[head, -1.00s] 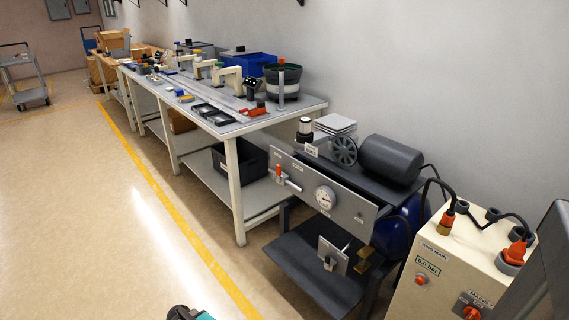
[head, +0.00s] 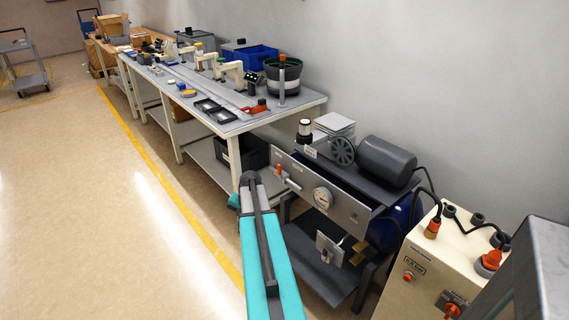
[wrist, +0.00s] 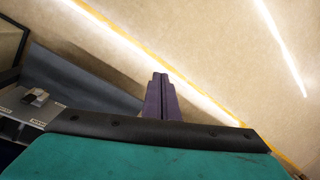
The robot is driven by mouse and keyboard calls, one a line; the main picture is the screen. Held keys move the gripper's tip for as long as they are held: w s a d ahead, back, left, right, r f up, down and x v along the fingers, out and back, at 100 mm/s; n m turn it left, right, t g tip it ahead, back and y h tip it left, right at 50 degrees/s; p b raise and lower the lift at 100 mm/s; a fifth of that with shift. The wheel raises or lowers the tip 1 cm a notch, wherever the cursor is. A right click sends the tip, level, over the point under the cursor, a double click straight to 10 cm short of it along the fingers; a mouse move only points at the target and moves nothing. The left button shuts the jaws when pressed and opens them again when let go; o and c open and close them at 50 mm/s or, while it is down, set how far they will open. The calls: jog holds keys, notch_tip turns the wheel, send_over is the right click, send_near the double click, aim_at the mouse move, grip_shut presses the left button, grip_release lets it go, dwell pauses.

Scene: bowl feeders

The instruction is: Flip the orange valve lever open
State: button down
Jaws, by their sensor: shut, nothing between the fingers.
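The orange valve lever (head: 279,170) stands roughly upright at the left end of the compressor's grey front panel (head: 305,188), beside a silver valve fitting. I cannot make out the lever in the wrist view. My teal arm reaches up from the bottom of the head view, and its far end appears left of the panel. My gripper is hidden or not distinguishable there. In the wrist view my gripper (wrist: 160,97) is shut and empty, its dark fingers together above the floor. It touches nothing visible.
A round gauge (head: 322,198) is on the panel. Below are a small plate (head: 329,246) and a dark shelf (head: 310,262). A cream control cabinet (head: 412,275) stands to the right, a long workbench (head: 232,128) behind. The floor (head: 90,200) on the left is clear.

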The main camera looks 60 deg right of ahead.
jog(key=s+d+r+m+t+h+p, duration=0.1)
jog(key=s+d+r+m+p, duration=0.2)
jog(key=d+r, duration=0.8)
jog(key=s+d+r+m+t+h+p, duration=0.1)
jog(key=s+d+r+m+p, duration=0.1)
jog(key=s+d+r, duration=0.6)
jog(key=d+r+m, duration=0.1)
jog(key=d+r, duration=0.2)
jog(key=r, duration=0.2)
jog(key=shift+s+d+p, duration=0.2)
jog(key=shift+d+p, duration=0.15)
jog(key=shift+p, duration=0.05)
jog(key=shift+w+f, duration=0.1)
jog(key=shift+f, duration=0.1)
jog(key=p, duration=0.2)
send_near(279, 173)
jog(key=s+f, duration=0.3)
jog(key=f, duration=0.2)
jog(key=shift+w+d+f+p, duration=0.1)
jog(key=shift+w+p, duration=0.25)
jog(key=shift+w, duration=0.55)
jog(key=shift+w+d+f+p, duration=0.15)
jog(key=shift+w+p, duration=0.2)
jog(key=shift+w, duration=0.6)
jog(key=shift+w, duration=0.15)
